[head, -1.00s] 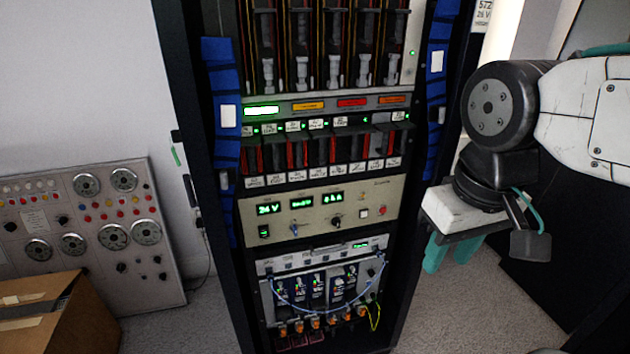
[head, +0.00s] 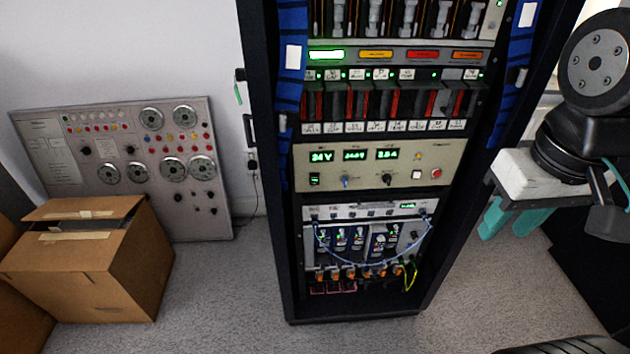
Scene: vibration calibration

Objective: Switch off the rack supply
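The rack supply is a beige panel (head: 400,155) in the middle of the tall black rack. Its three green displays are lit; the left one reads 24 V. A small dark rocker switch (head: 314,180) with a green glow sits below the left display. Two knobs, a pale square button and a red round button (head: 436,174) are further right on the panel. My gripper (head: 512,222) hangs to the right of the rack, apart from the panel. Its two teal fingers point down with a gap between them, and nothing shows in it.
Card modules (head: 385,103) with labels and green lights sit above the supply. Below it is a patch unit (head: 368,211) with blue and yellow-green cables. Cardboard boxes (head: 85,265) and a dial panel (head: 130,150) stand at left. Grey floor (head: 225,300) is clear before the rack.

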